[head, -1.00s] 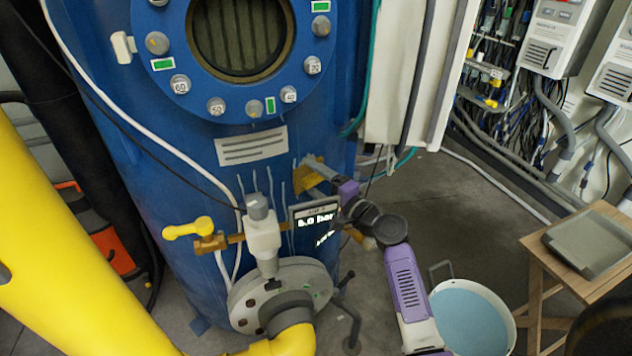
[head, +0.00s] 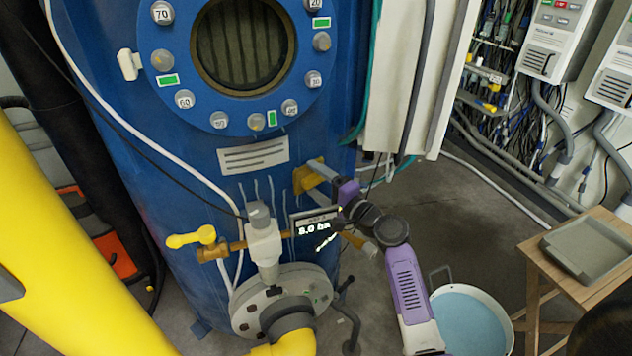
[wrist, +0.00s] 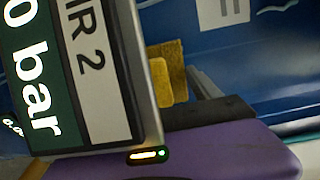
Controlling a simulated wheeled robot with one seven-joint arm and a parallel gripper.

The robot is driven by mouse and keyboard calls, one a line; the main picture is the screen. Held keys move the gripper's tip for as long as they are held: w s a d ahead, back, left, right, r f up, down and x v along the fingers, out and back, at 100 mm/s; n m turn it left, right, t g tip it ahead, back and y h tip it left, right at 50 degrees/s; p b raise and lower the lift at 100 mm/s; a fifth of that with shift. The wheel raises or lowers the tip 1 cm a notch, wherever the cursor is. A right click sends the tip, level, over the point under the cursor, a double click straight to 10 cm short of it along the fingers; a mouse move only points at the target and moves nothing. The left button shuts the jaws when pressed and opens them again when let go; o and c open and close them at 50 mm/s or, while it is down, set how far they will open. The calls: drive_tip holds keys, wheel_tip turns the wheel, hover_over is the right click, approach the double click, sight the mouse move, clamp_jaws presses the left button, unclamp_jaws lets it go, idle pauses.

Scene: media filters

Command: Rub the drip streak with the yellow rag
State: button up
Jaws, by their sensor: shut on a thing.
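The yellow rag (head: 304,181) is in my gripper (head: 316,172), up against or very close to the front of the blue tank (head: 190,250), below its white label. The wrist view shows the rag (wrist: 168,72) partly hidden behind a display; the exact contact cannot be seen. The rag and gripper cover part of the rightmost streak area. My gripper is shut on the rag.
A display with "bar" lettering (head: 314,228) sits by my wrist. A brass valve with yellow handle (head: 190,237) and a grey flange (head: 245,312) project below the streaks. A white cabinet (head: 405,80) stands right. A bucket of blue liquid (head: 470,325) and a wooden table (head: 535,268) are lower right.

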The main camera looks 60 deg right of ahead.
drive_tip(key=shift+w+f+b, duration=0.15)
drive_tip(key=shift+f+b, duration=0.3)
idle(0.7)
drive_tip(key=shift+r+p, duration=0.65)
drive_tip(key=shift+r, duration=0.15)
wheel_tip(320, 180, down, 4)
drive_tip(key=b, duration=0.3)
drive_tip(key=shift+r, duration=0.25)
drive_tip(key=v, duration=0.6)
drive_tip(key=shift+d, duration=0.1)
idle(0.4)
